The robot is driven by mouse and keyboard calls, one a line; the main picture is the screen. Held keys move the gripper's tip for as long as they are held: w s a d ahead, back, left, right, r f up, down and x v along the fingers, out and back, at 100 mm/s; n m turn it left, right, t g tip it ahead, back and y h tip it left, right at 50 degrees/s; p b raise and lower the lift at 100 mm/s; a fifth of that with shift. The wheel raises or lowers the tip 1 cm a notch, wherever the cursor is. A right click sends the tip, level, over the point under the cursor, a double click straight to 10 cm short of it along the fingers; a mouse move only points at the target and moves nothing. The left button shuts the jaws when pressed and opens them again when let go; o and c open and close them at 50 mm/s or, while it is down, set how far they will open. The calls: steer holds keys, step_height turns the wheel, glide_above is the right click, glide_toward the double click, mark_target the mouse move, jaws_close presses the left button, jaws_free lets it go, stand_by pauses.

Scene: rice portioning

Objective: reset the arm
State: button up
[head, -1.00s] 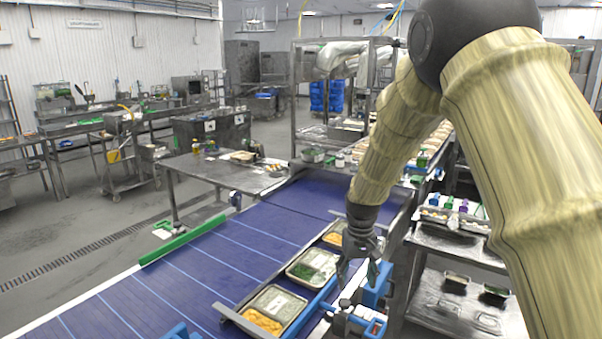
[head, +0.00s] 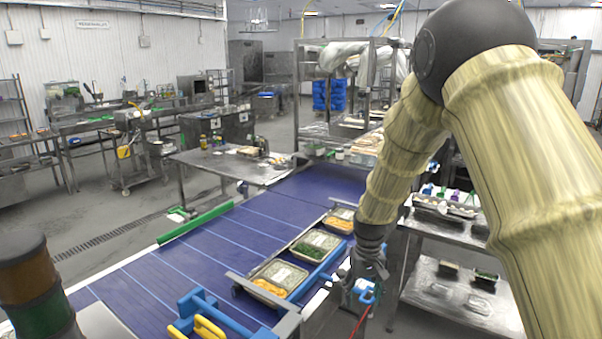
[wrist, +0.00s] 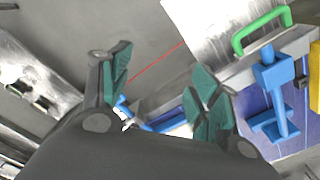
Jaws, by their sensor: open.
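My gripper shows in the wrist view (wrist: 160,95) with its two green-padded fingers spread apart and nothing between them. In the head view my gripper (head: 362,285) hangs at the right edge of the conveyor, beside the blue fittings, with its fingers partly hidden and small. My arm, in a pale ribbed cover, comes down from the upper right. Filled trays (head: 276,279) stand in a row on the blue conveyor belt (head: 235,235), to the left of the gripper.
A blue and yellow handled fitting (head: 205,318) stands at the near end of the conveyor. A signal light (head: 30,280) is at the lower left. A metal cart (head: 455,290) with small trays is at the right. A steel table (head: 225,168) stands beyond the belt.

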steer(key=s+d+f, duration=0.2)
steer(key=s+f, duration=0.6)
steer(key=f, duration=0.3)
steer(key=s+d+f, duration=0.2)
steer(key=s+f, duration=0.6)
steer(key=f, duration=0.4)
steer(key=s+d+f, duration=0.1)
steer(key=s+f, duration=0.2)
steer(key=s, duration=0.7)
steer(key=s+f, duration=0.3)
steer(key=s, duration=0.7)
steer(key=s+d+f, duration=0.1)
steer(key=s+f, duration=0.2)
steer(key=s, duration=0.7)
step_height(320, 180, down, 12)
steer(key=b, duration=1.2)
steer(key=shift+w+f+m+b, duration=0.15)
steer(key=shift+w+m+b, duration=0.15)
steer(key=shift+w+m, duration=0.1)
